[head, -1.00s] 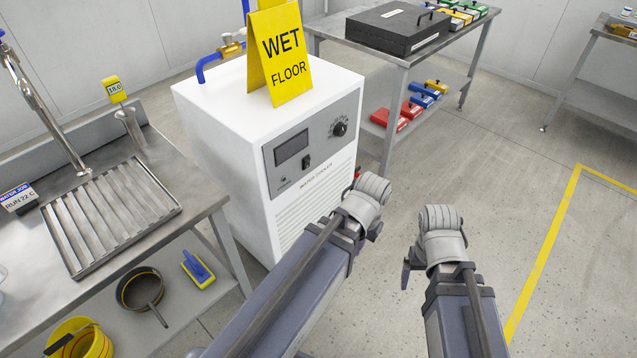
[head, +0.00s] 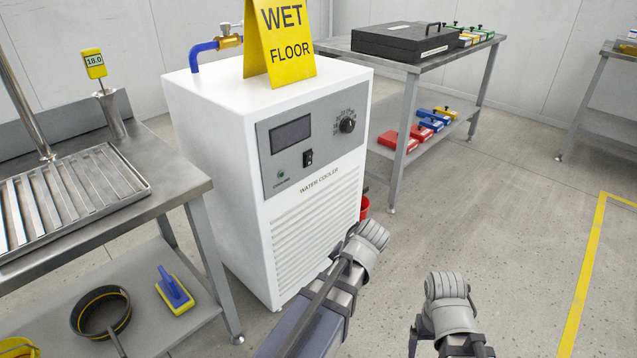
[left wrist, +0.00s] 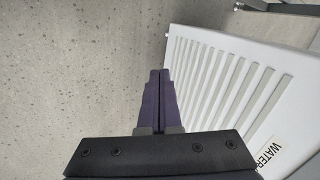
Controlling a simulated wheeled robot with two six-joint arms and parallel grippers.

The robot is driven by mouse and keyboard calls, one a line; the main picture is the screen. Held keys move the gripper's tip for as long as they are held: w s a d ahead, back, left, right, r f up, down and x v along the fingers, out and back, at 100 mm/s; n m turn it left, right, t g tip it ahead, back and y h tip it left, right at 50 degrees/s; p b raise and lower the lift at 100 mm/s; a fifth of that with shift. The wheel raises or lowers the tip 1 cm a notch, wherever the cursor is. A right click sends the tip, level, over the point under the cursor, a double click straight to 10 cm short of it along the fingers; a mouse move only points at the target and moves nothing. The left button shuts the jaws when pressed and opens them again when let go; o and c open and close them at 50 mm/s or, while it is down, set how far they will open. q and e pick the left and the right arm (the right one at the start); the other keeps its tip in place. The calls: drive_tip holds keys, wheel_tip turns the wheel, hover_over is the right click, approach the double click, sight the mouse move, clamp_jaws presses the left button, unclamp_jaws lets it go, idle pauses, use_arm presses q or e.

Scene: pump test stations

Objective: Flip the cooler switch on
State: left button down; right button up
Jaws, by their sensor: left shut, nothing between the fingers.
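The white water cooler (head: 215,150) stands in the middle of the head view. Its grey panel carries a dark, blank display (head: 291,135), a black rocker switch (head: 308,158), a round dial (head: 347,125) and a small lamp (head: 281,174). The switch's position is too small to tell. My left gripper (left wrist: 160,76) shows in the left wrist view, shut and empty, over the floor beside the cooler's grille (left wrist: 212,85). The switch is outside that view. In the head view I see both arms, but neither gripper's fingers.
A yellow wet floor sign (head: 280,45) stands on the cooler. A steel sink bench (head: 165,190) is close on its left. A steel table (head: 345,45) with a black case (head: 403,41) is behind right. A red bucket (head: 364,206) sits by the cooler. Floor at right is open.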

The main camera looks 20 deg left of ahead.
use_arm(q)
drive_tip(key=w+a+y+b, duration=0.1)
drive_tip(key=w+a+y, duration=0.2)
drive_tip(key=w+y, duration=0.1)
drive_tip(key=w+d+r+m+t+y, duration=0.1)
drive_tip(key=w+r+y, duration=0.3)
drive_tip(key=r, duration=0.5)
drive_tip(key=w+d+r+m+t+y, duration=0.1)
drive_tip(key=w+r+t+y, duration=0.3)
drive_tip(key=r, duration=0.6)
drive_tip(key=shift+w+d+r+m+t+y+b, duration=0.15)
drive_tip(key=shift+w+d+m+t+y+b, duration=0.2)
drive_tip(key=shift+w+d+y, duration=0.5)
use_arm(e)
wheel_tip(320, 180, down, 4)
drive_tip(key=shift+r, duration=0.2)
use_arm(q)
drive_tip(key=shift+w, duration=0.15)
